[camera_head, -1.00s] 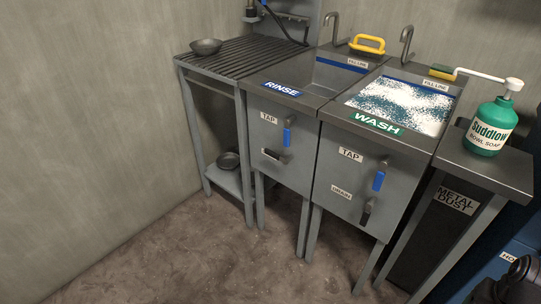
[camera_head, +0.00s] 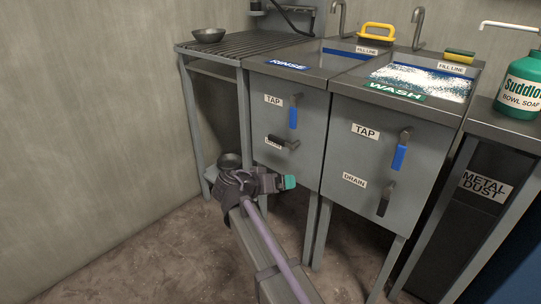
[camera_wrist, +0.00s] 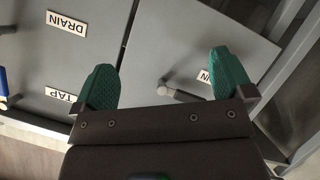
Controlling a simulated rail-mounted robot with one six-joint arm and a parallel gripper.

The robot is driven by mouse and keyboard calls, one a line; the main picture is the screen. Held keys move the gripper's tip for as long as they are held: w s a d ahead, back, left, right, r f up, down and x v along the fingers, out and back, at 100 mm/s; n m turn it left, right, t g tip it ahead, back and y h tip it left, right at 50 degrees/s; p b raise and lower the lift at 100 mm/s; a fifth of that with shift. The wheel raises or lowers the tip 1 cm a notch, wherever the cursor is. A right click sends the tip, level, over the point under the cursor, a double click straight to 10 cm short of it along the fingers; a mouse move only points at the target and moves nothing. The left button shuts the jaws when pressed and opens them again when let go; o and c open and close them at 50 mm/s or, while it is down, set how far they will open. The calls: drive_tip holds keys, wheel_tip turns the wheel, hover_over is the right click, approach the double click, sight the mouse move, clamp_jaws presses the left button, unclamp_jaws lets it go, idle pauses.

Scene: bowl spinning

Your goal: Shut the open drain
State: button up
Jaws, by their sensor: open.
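The rinse drain handle (camera_head: 283,142) is a dark lever lying nearly sideways on the rinse sink's front, partly over its label. The wash drain handle (camera_head: 385,200) is a dark lever hanging down. My gripper (camera_head: 289,182) appears just below the rinse drain handle in the head view, its green tip toward the right. In the wrist view my gripper (camera_wrist: 164,80) is open with its two green fingers wide apart. The rinse drain handle (camera_wrist: 180,92) shows between them, with a grey round end, and nothing is gripped. Its label (camera_wrist: 207,76) is partly hidden by a finger.
Blue tap handles hang on the rinse (camera_head: 293,115) and wash (camera_head: 400,153) fronts. The wash basin (camera_head: 420,82) holds foamy water. Sink legs stand right of my arm.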

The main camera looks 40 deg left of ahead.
sight(275, 139)
drive_tip(key=a+r+m+t+y, duration=0.2)
drive_tip(key=a+r+m+t, duration=0.3)
drive_tip(key=a+r, duration=0.3)
drive_tip(key=w, duration=0.7)
drive_tip(key=w+a+f, duration=0.1)
drive_tip(key=w, duration=0.3)
drive_tip(key=shift+w, duration=0.25)
drive_tip(key=c, duration=1.3)
